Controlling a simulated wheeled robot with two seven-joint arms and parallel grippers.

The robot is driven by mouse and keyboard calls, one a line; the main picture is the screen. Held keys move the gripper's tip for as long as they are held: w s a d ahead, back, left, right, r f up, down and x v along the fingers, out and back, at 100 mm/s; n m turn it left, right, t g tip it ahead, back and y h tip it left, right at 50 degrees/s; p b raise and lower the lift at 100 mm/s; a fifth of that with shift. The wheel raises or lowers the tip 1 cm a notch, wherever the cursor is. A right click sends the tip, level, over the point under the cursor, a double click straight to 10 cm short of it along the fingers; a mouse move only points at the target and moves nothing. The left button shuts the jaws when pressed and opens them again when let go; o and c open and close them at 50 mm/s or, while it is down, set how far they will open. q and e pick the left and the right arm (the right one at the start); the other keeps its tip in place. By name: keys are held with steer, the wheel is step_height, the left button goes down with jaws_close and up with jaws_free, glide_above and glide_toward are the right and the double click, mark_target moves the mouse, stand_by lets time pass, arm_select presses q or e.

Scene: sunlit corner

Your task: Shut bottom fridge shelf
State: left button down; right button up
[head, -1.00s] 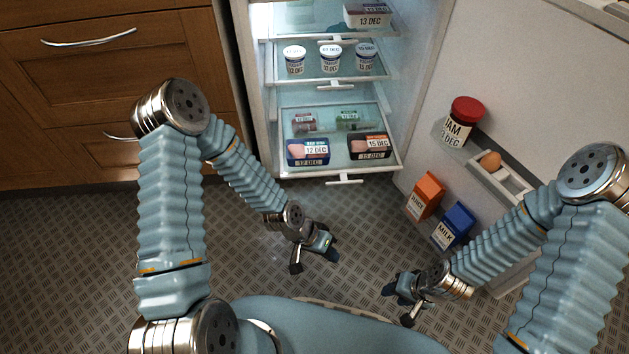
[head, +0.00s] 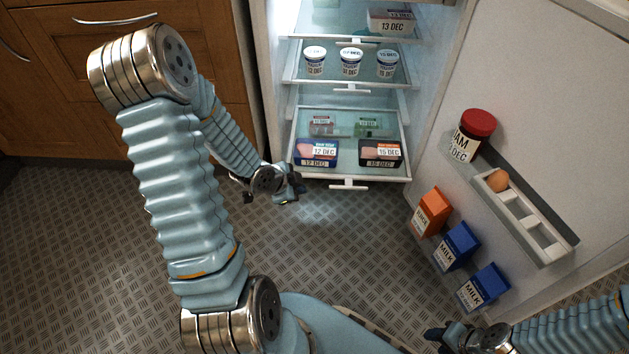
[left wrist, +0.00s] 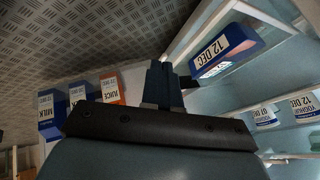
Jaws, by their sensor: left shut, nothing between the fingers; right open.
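The bottom fridge shelf (head: 312,178) is slid out past the shelves above it, with a white handle (head: 349,184) at its front edge. It carries two meat packs in front and smaller packs behind. My left gripper (head: 298,189) is shut and empty, just left of the shelf's front left corner and apart from the handle. In the left wrist view its closed fingers (left wrist: 164,84) point toward the fridge, with a meat pack (left wrist: 226,48) on the shelf close by. My right gripper (head: 438,336) is open and empty, low at the bottom edge.
The fridge door stands open at right, holding a jam jar (head: 471,134), an egg rack (head: 541,250), a juice carton (head: 431,212) and milk cartons (head: 456,246). Yoghurt pots (head: 351,62) stand on the middle shelf. Wooden cabinets are at left. The floor before the fridge is clear.

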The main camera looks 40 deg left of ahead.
arm_select(q)
steer(key=w+a+f+b, duration=0.2)
steer(key=w+a+f, duration=0.1)
steer(key=w+f, duration=0.4)
steer(key=shift+w+m+b, duration=0.3)
steer(key=shift+w+b, duration=0.1)
steer(key=shift+w, duration=0.7)
arm_select(e)
steer(key=shift+a+f, duration=0.1)
steer(key=shift+f, duration=1.35)
arm_select(q)
steer(key=shift+f, duration=0.1)
